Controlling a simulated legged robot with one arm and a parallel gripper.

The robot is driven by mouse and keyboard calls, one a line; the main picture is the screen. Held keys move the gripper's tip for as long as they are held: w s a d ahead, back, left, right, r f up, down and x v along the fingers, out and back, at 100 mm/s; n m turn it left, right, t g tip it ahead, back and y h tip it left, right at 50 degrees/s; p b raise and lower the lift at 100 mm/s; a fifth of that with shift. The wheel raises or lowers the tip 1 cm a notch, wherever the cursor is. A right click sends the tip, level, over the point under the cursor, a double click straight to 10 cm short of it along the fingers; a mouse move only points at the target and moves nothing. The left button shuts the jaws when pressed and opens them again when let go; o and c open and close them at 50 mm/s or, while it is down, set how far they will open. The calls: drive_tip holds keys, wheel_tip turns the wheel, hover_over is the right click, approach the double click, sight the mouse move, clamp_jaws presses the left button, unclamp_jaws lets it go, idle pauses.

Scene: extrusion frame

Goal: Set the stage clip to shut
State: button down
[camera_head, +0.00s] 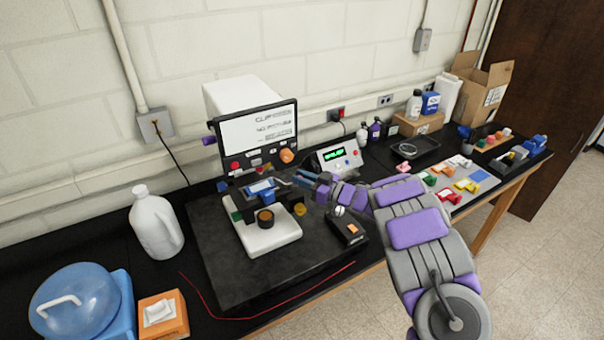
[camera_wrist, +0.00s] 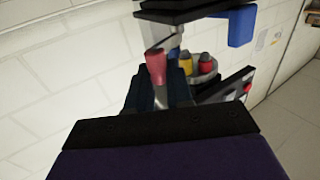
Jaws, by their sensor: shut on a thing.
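The microscope (camera_head: 272,236) has a white base and a screen on top, and stands on a dark slab. A blue-topped piece lies on its stage (camera_head: 262,188). My gripper (camera_head: 303,178) reaches in from the right, its blue fingertips at the stage's right side. In the wrist view, a metal lever with a pinkish-red tip, seemingly the stage clip (camera_wrist: 156,66), stands between the dark blue fingers of my gripper (camera_wrist: 160,92). The fingers are shut on it. The fingers hide the clip's lower part, and its far end is too small to tell in the head view.
A control box with a green display (camera_head: 338,156) stands behind, and a black box (camera_head: 347,228) below. A white jug (camera_head: 155,225) is left. A red cable (camera_head: 235,318) runs along the front.

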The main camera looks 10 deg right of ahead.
drive_tip(key=shift+w+f+n+g+y, duration=0.1)
drive_tip(key=shift+w+n+g+y, duration=0.25)
drive_tip(key=shift+n+g+y, duration=0.55)
drive_tip(key=shift+w+n+g+y, duration=0.3)
drive_tip(key=shift+n+g+y, duration=0.3)
drive_tip(key=shift+g, duration=0.5)
drive_tip(key=shift+w+n+g+y+b, duration=0.3)
drive_tip(key=shift+n+g+y+b, duration=0.25)
drive_tip(key=shift+n+g, duration=0.6)
drive_tip(key=shift+a+g, duration=0.1)
drive_tip(key=shift+g, duration=0.25)
drive_tip(key=shift+w+g, duration=0.1)
drive_tip(key=shift+g, duration=0.2)
drive_tip(key=c, duration=1.1)
unclamp_jaws()
